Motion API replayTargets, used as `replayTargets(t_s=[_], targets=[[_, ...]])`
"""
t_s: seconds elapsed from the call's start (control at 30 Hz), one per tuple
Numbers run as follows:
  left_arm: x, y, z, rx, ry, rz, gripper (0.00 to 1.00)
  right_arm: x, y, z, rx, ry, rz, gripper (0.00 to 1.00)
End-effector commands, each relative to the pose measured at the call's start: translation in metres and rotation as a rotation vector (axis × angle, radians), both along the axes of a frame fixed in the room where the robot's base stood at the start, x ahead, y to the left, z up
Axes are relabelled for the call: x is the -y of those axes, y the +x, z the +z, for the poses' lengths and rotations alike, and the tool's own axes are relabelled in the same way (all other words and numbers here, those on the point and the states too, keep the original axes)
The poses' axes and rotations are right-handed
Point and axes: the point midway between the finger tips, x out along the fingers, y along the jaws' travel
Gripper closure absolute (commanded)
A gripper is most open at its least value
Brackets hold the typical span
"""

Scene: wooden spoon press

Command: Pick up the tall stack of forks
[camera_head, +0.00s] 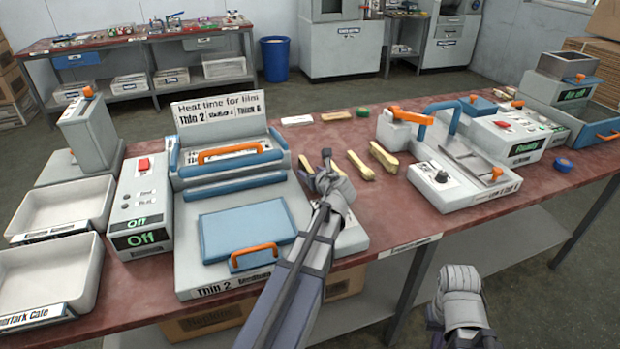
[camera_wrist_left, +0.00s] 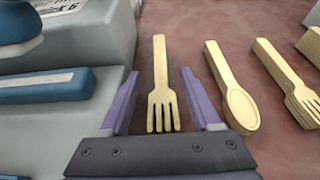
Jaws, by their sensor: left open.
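Pale wooden cutlery lies in a row on the reddish table. In the left wrist view a thin-looking fork stack (camera_wrist_left: 160,85) lies between and beyond my left gripper's purple fingers. Right of it lies a spoon stack (camera_wrist_left: 236,100). Further right is a thicker fork stack (camera_wrist_left: 287,80), apart from the fingers, which shows in the head view (camera_head: 360,166). My left gripper (camera_head: 325,165) is open and empty. It partly covers the row in the head view. My right arm shows at the lower right of the head view, but its gripper fingers do not.
Another thick wooden stack (camera_head: 383,157) lies right of these, cut off in the wrist view. A grey-and-blue heating press (camera_head: 245,230) stands close on the left. A grey machine with orange handles (camera_head: 455,180) stands on the right. A green round item (camera_head: 362,112) lies behind.

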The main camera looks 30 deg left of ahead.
Motion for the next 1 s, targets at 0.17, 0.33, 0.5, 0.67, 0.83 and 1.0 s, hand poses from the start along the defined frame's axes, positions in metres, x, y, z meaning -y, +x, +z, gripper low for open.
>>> replayTargets(t_s=[0.17,0.33,0.5,0.67,0.83,1.0], targets=[[-0.018,0.018,-0.013,0.001,-0.001,0.000,0.36,0.000,0.000,-0.013,0.000,0.000,0.000,1.00],[-0.020,0.018,-0.012,0.001,0.000,-0.002,0.36,0.000,0.000,-0.012,0.000,0.000,0.000,1.00],[-0.020,0.018,-0.012,0.001,0.000,-0.002,0.46,0.000,0.000,-0.012,0.000,0.000,0.000,1.00],[-0.020,0.018,-0.012,0.001,0.000,-0.002,0.64,0.000,0.000,-0.012,0.000,0.000,0.000,1.00],[-0.020,0.018,-0.012,0.001,0.000,-0.002,0.83,0.000,0.000,-0.012,0.000,0.000,0.000,1.00],[-0.020,0.018,-0.012,0.001,0.000,-0.002,1.00,0.000,0.000,-0.012,0.000,0.000,0.000,1.00]])
